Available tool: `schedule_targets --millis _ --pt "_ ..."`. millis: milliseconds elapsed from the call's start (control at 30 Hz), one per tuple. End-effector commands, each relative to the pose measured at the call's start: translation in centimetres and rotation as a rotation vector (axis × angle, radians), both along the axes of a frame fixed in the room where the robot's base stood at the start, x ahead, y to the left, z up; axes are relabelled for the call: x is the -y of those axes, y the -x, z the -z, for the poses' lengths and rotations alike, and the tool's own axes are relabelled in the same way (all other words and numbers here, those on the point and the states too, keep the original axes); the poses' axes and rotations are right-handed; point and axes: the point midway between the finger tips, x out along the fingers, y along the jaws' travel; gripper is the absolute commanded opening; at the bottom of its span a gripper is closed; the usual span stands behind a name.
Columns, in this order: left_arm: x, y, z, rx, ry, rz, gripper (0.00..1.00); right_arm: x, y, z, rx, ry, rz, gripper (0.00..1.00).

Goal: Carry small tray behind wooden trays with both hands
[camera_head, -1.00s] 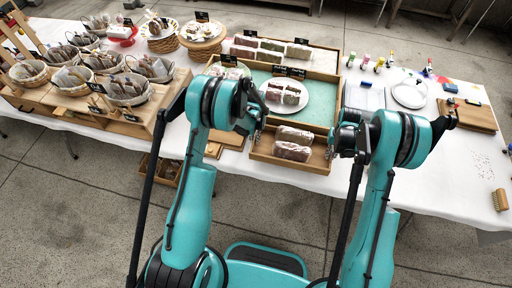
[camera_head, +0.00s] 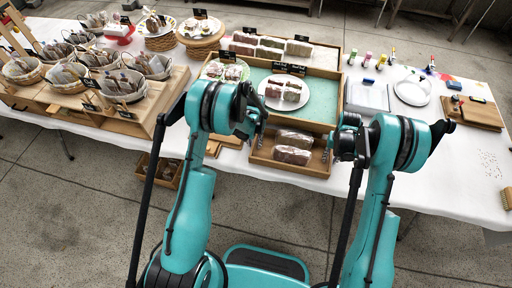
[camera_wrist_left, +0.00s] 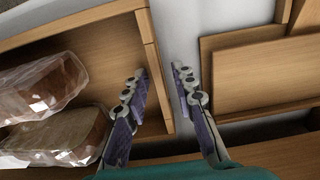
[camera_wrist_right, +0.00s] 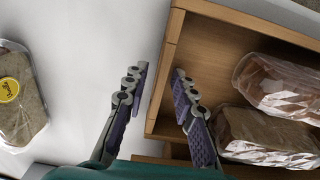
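The small tray (camera_head: 262,157) is a shallow wooden tray at the table's front edge. It holds wrapped loaves (camera_head: 293,154). My left gripper (camera_head: 249,139) is at its left end. In the left wrist view, the open fingers (camera_wrist_left: 160,88) straddle the tray's end wall (camera_wrist_left: 157,65), one inside and one outside. My right gripper (camera_head: 332,150) is at the right end. In the right wrist view, its open fingers (camera_wrist_right: 158,85) likewise straddle the end wall (camera_wrist_right: 166,60). Larger wooden trays (camera_head: 325,116) stand directly behind, one with a turquoise floor and a plate.
Baskets on a wooden stand (camera_head: 168,90) are at the left. Wooden boards (camera_head: 230,141) lie just left of the small tray.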

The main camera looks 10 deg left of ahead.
Motion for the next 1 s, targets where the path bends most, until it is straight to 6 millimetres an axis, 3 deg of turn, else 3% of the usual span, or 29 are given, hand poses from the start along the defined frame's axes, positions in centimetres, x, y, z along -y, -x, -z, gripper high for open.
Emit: schedule_targets --millis 367,800,1000 --pt "0.0 0.0 -0.9 0.0 0.0 0.0 0.28 0.0 0.0 -0.1 0.0 0.0 0.0 0.28" --pt "0.0 0.0 -9.7 0.0 0.0 0.0 0.28 0.0 0.0 -0.1 0.0 0.0 0.0 0.28" --pt "0.0 0.0 -11.8 0.0 0.0 0.0 0.28 0.0 0.0 -0.1 0.0 0.0 0.0 0.28"
